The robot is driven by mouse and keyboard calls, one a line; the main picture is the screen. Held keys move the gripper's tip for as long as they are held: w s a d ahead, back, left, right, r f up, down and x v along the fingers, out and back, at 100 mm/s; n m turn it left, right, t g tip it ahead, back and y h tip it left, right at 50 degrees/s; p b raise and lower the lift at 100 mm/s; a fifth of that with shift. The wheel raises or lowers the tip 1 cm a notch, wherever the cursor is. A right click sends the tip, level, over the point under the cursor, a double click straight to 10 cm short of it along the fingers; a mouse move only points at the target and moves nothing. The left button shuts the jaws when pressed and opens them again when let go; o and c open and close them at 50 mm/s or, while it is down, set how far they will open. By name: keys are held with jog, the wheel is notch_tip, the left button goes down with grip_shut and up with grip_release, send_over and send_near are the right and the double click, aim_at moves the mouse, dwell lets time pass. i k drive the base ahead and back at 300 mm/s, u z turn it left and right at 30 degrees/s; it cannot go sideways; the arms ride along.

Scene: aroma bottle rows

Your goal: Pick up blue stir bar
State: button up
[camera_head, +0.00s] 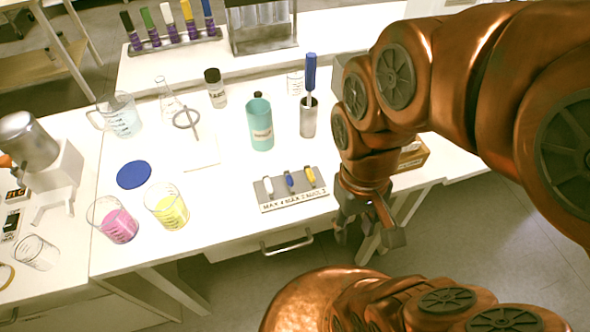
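The blue stir bar (289,180) lies in the middle of a small grey holder (272,197) near the front edge of the white table. A white stir bar (268,186) is to its left and a yellow one (310,177) to its right. The holder's front carries printed labels starting with "MAX". My gripper (368,232) hangs to the right of the holder, past the table's front edge, pointing down. Its fingers are spread apart and nothing shows between them. It is clear of the stir bars.
Behind the holder stand a teal bottle (260,125) and a metal cup (308,122) with a blue-handled tool. Beakers of yellow (168,208) and pink (117,222) liquid stand at left. An orange box (413,154) sits behind my arm. Bare table surrounds the holder's left side.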

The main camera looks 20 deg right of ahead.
aim_at(289, 179)
jog(key=u, duration=2)
jog(key=k, duration=1.45)
jog(key=u, duration=0.9)
